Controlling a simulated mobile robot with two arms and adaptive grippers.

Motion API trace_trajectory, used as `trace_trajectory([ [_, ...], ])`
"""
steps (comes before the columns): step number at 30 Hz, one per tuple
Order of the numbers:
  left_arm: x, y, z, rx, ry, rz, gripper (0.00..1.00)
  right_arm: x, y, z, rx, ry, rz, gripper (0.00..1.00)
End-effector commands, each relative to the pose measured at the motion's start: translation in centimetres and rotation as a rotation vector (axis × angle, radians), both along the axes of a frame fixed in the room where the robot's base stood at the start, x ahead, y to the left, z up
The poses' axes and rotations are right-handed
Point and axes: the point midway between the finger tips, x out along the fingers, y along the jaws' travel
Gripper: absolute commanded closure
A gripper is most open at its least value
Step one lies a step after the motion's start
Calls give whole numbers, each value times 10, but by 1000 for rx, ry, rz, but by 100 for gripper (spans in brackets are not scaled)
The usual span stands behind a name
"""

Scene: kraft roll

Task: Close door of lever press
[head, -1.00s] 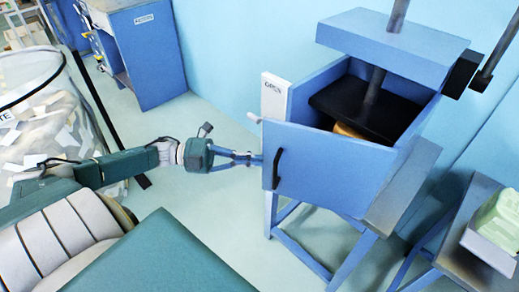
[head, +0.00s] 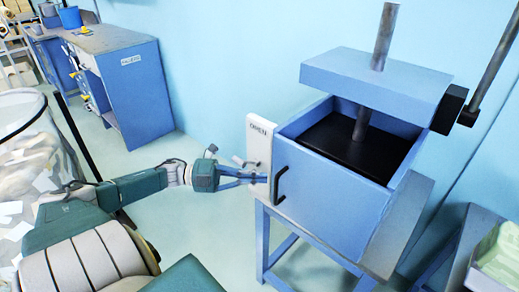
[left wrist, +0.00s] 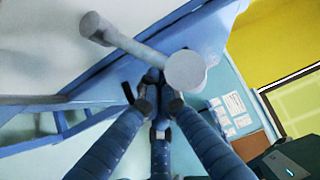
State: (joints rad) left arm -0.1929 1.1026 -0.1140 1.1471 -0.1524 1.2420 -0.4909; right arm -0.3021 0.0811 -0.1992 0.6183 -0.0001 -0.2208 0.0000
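The lever press (head: 375,75) is a blue box under a blue top block, with a black plate inside. Its blue door (head: 330,205) forms the front and looks level with or very near the box edges. A black handle (head: 279,187) sits at the door's left side. A white post (head: 260,150) marked "OPEN" stands at the left corner with a small pale lever. My left gripper (head: 264,180) is at the door's left edge beside the handle, its fingertips close together. In the left wrist view its fingertips (left wrist: 158,98) lie below the round-ended pale lever (left wrist: 150,52). Contact is unclear.
The press stands on a blue-legged table (head: 395,240). A pale green object (head: 497,255) lies at the right edge. A blue cabinet (head: 125,85) stands back left, and a wire-rimmed bin of paper (head: 30,150) at the left. Floor between cabinet and press is clear.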

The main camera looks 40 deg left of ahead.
Motion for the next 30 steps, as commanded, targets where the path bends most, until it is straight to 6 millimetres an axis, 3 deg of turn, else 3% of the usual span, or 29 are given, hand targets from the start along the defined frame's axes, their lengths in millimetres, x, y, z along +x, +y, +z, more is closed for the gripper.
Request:
trace_trajectory([
  [11,-8,10,-1,1,1,2,100,5,0,0,0,-7,2,58],
  [22,-59,67,-1,2,2,4,100,3,1,0,2,-5,0,58],
  [30,-79,88,0,1,-1,0,100,3,1,0,2,-5,0,58],
])
